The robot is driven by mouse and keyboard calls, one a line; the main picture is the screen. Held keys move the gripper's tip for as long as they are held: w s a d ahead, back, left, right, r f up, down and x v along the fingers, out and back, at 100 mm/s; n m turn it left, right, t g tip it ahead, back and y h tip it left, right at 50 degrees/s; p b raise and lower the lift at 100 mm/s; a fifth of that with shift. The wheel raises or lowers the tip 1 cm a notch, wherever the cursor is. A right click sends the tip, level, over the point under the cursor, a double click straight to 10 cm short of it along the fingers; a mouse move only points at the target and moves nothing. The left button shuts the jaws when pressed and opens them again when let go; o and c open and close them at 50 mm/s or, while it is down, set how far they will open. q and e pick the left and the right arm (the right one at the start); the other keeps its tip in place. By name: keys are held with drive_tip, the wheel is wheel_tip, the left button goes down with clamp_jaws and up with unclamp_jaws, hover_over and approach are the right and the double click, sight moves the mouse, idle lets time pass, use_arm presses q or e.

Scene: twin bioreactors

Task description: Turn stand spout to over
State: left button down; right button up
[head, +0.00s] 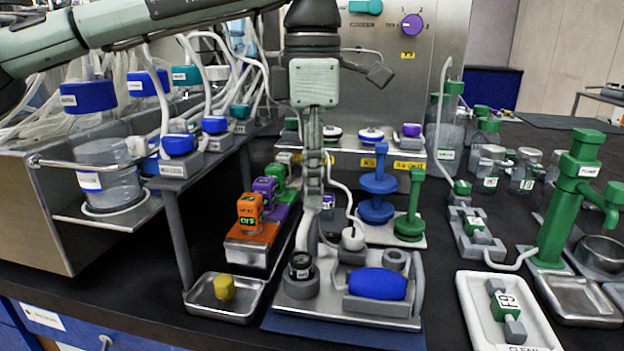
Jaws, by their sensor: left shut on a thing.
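My left gripper (313,203) comes down from the top centre and points straight down. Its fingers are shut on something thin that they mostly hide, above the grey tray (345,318). Pale tubing runs down beside the fingertips, and a black-capped vial (301,264) stands in a grey holder just below. I cannot tell which part on this tray is a spout. A green stand (555,225) with a side spout (600,205) stands upright at the right; the spout points right, toward a grey round basin (604,252). My right gripper is not in view.
Orange, purple and green blocks (252,212) stand left of the gripper. A metal dish (205,300) holds a yellow piece (224,288). A white tray (475,300) lies at the front right. Bottles and hoses crowd the left.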

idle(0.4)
use_arm(q)
drive_tip(key=c, duration=1.3)
unclamp_jaws()
wheel_tip(320, 180, up, 12)
drive_tip(key=shift+s, duration=0.1)
